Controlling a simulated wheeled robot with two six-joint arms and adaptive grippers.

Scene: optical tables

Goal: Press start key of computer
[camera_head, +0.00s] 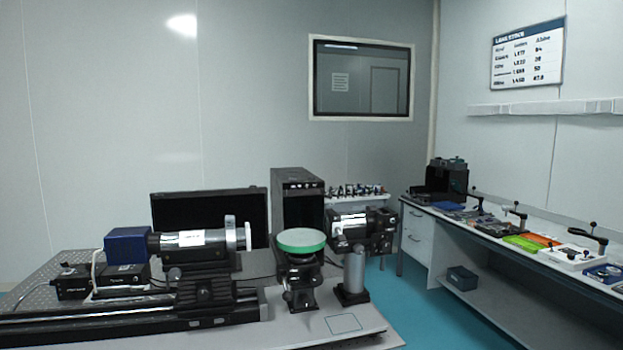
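A dark computer tower (298,204) stands upright at the back of the optical table, right of a wide black panel (185,216). Its front and part of its side face me. Small light marks show near the top of its front, too small to tell which is the start key. Its lower part is hidden behind the optical devices. Neither of my grippers is in view.
An optical table (345,322) holds a rail with a cylindrical instrument (190,240), a blue box (128,245), a green-rimmed disc (301,239) on a mount and another dark instrument (362,226). A side bench (480,240) with several tools runs along the right wall.

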